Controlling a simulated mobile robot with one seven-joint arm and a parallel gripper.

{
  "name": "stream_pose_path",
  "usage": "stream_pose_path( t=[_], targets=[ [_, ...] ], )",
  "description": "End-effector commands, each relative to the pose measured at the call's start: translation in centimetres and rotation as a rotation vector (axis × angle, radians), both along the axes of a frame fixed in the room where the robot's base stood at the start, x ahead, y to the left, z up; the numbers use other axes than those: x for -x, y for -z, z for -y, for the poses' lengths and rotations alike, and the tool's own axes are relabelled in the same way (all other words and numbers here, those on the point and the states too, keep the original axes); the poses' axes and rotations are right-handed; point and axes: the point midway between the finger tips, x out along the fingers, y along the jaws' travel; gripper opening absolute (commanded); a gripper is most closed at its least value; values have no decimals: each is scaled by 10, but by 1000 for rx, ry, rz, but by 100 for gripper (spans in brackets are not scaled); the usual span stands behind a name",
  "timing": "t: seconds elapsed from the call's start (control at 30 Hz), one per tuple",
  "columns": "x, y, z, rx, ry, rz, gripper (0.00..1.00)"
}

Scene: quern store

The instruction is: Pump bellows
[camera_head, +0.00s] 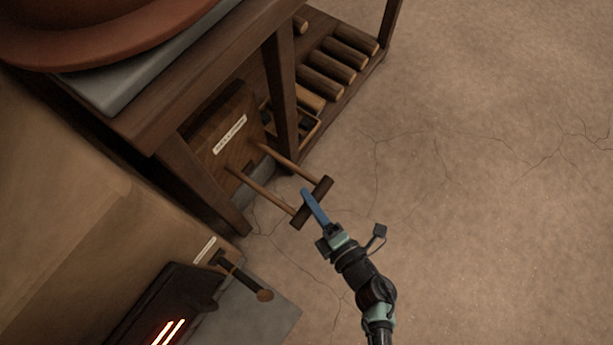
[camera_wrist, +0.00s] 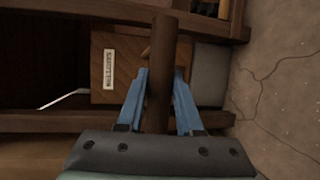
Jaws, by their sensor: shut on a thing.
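The bellows is a wooden box (camera_head: 222,146) with a pale label, under the dark wooden table. Two wooden rods run out from it to a dark crossbar handle (camera_head: 325,187). The labelled box also shows in the wrist view (camera_wrist: 128,62), behind the handle (camera_wrist: 161,70). My gripper (camera_head: 308,198) is at the middle of the crossbar, its blue fingers shut on it. In the wrist view the fingers (camera_wrist: 160,95) sit on either side of the bar. The rods stand well out from the box. The box's inside is hidden.
The table (camera_head: 284,85) has legs close beside the rods. Several logs (camera_head: 332,67) lie on its lower shelf. A dark stove (camera_head: 165,305) with glowing slots and a handle (camera_head: 264,295) stands at the lower left. The cracked floor (camera_head: 480,200) at right is clear.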

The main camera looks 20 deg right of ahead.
Motion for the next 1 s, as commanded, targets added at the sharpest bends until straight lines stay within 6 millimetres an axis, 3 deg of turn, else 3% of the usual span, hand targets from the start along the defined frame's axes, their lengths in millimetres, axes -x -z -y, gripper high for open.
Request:
stream_pose_path(
  t=[0.03, 0.07, 0.2, 0.57, 0.73, 1.0],
  targets=[
    [0, 0, -1, 0, -1, 0, 0],
    [-1, 0, -1, 0, -1, 0, 40],
    [-1, 0, -1, 0, -1, 0, 64],
    [3, -1, 0, 0, 0, -1, 64],
    [28, -8, 6, 1, 3, -5, 64],
    [85, -18, 19, 0, 1, -4, 64]
  ],
)
